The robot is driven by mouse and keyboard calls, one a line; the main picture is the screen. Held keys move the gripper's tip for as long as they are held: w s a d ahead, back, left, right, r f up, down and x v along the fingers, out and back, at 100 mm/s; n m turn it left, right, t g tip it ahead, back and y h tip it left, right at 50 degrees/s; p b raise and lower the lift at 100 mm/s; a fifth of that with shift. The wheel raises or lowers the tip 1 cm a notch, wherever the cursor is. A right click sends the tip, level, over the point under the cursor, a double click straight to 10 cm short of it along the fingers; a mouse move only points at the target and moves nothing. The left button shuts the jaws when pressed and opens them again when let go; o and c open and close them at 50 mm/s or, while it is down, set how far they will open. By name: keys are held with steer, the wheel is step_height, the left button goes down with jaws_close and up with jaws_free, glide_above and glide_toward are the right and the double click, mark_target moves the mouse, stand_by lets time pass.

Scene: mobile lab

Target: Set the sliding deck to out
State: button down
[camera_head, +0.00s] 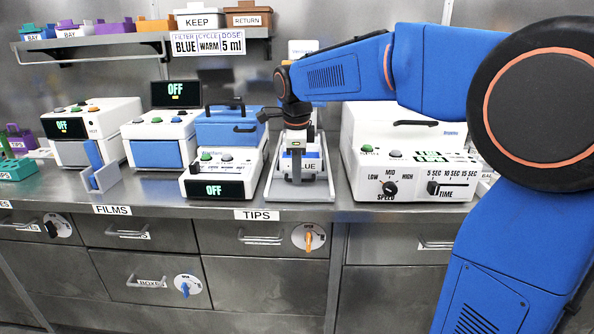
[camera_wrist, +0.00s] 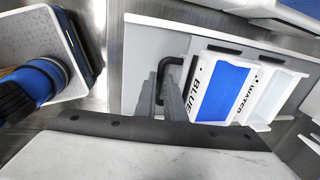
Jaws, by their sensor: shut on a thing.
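The sliding deck (camera_head: 272,194) is a pale grey tray on the counter, between the blue-lidded machine and the white machine with dials. It also shows in the wrist view (camera_wrist: 137,50). It carries a white holder marked BLUE (camera_wrist: 204,98) with a blue panel, beside an empty white compartment. A black bent handle (camera_wrist: 172,62) stands at the deck's near end. My gripper (camera_head: 296,178) is over this end, pointing down. In the wrist view its fingers (camera_wrist: 162,98) are shut on the handle, though they partly hide it. I cannot tell how far the deck is slid.
A blue-lidded machine (camera_head: 228,130) stands close on the left. A white machine with speed and time controls (camera_head: 410,160) stands close on the right. Drawers (camera_head: 262,238) are below the counter edge. A shelf (camera_head: 110,40) with bins is above.

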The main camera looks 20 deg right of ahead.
steer(key=s, duration=0.2)
steer(key=s+a, duration=0.1)
steer(key=s, duration=0.2)
steer(key=s+a, duration=0.1)
steer(key=s, duration=0.1)
steer(key=shift+s+a, duration=0.4)
steer(key=shift+s, duration=0.4)
steer(key=c, duration=2.1)
jaws_free()
steer(key=shift+s, duration=0.1)
steer(key=s+r, duration=0.1)
steer(key=r, duration=0.4)
steer(key=s+r, duration=0.1)
steer(key=r, duration=0.5)
steer(key=s+a+r, duration=0.1)
steer(key=r, duration=0.5)
